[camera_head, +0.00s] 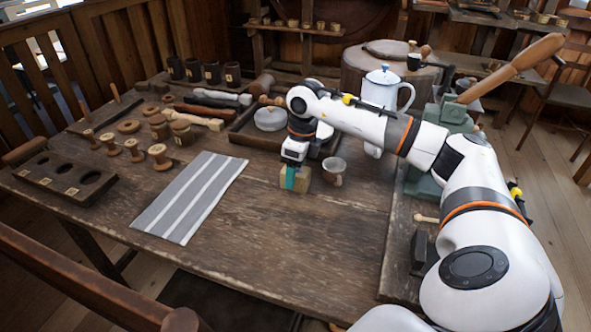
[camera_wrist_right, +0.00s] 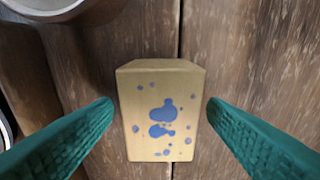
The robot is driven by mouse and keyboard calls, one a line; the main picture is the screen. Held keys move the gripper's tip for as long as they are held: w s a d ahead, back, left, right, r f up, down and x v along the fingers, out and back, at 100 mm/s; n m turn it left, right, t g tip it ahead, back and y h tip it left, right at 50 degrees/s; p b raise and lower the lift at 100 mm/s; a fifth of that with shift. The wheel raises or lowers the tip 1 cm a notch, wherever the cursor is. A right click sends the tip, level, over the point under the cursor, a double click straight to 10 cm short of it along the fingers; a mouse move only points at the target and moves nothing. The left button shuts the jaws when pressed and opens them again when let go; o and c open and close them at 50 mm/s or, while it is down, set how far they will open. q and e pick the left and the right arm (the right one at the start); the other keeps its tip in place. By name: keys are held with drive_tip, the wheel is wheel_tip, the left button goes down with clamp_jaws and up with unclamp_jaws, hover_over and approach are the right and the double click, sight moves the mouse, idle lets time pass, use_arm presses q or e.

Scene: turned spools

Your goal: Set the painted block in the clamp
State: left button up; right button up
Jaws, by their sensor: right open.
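The painted block (camera_wrist_right: 160,120) is pale wood with blue blotches and dots. In the wrist view it lies between the green fingers of my right gripper (camera_wrist_right: 160,101), with a gap on each side. In the head view the block (camera_head: 302,183) stands on the table, partly hidden by my right gripper (camera_head: 292,179) coming down over it. That gripper is open, its fingers on either side of the block. A green metal device with a long wooden handle (camera_head: 512,67), which looks like the clamp, stands at the table's right side, partly hidden behind my right arm. My left gripper is out of view.
A small cup (camera_head: 334,172) stands close beside the block. A white enamel pot (camera_head: 383,88) stands behind my right arm. A striped cloth (camera_head: 190,197), turned spools (camera_head: 158,157) and a holed dark rack (camera_head: 66,178) are to the left. The table front is clear.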

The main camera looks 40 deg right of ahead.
drive_tip(key=shift+f, duration=0.35)
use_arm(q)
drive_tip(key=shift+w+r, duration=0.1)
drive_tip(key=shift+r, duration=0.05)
use_arm(e)
drive_tip(key=shift+c, duration=0.4)
drive_tip(key=c, duration=1.1)
drive_tip(key=shift+w+r, duration=0.1)
drive_tip(key=shift+r, duration=0.25)
wheel_tip(320, 180, up, 9)
drive_tip(key=shift+f+p, duration=0.15)
drive_tip(key=shift+p, duration=0.4)
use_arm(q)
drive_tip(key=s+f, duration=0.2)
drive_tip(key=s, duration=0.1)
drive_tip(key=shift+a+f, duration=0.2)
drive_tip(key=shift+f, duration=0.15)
use_arm(e)
drive_tip(key=shift+r, duration=0.4)
